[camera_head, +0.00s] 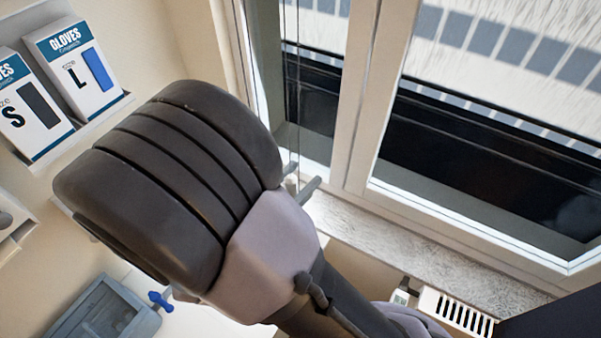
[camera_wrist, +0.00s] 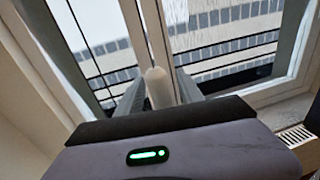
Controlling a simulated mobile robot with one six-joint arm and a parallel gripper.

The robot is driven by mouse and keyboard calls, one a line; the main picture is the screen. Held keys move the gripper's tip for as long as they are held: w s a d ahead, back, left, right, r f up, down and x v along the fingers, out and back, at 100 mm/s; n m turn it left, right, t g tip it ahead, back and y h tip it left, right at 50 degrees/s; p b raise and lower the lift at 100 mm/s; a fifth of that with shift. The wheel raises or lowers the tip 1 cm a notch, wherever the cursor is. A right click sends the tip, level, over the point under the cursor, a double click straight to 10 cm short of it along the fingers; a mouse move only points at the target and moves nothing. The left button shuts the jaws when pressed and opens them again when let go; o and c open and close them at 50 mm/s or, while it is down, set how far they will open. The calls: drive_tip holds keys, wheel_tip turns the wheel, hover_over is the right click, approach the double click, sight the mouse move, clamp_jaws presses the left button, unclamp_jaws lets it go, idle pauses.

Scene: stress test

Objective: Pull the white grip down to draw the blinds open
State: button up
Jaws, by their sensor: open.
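The white grip (camera_wrist: 159,88) is a small pale tapered piece, seen in the wrist view, where it stands between the two grey fingers of my gripper (camera_wrist: 160,82). The fingers are open, one on each side of the grip; I cannot tell whether either touches it. Thin cords (camera_head: 290,85) hang in front of the window in the head view and run down to my fingers. In the head view my dark, bulky arm covers most of my gripper, and only the fingertips (camera_head: 304,180) show at its right edge. The grip is not clearly visible there.
The white-framed window (camera_head: 358,100) is behind the grip, with a pale stone sill (camera_head: 420,245) below. A slotted white radiator (camera_head: 457,312) is under the sill. Glove boxes (camera_head: 75,68) stand on the left wall, above a grey-blue case (camera_head: 105,312).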

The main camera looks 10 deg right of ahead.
drive_tip(key=shift+w+d, duration=0.25)
drive_tip(key=shift+d, duration=0.1)
clamp_jaws()
idle(1.2)
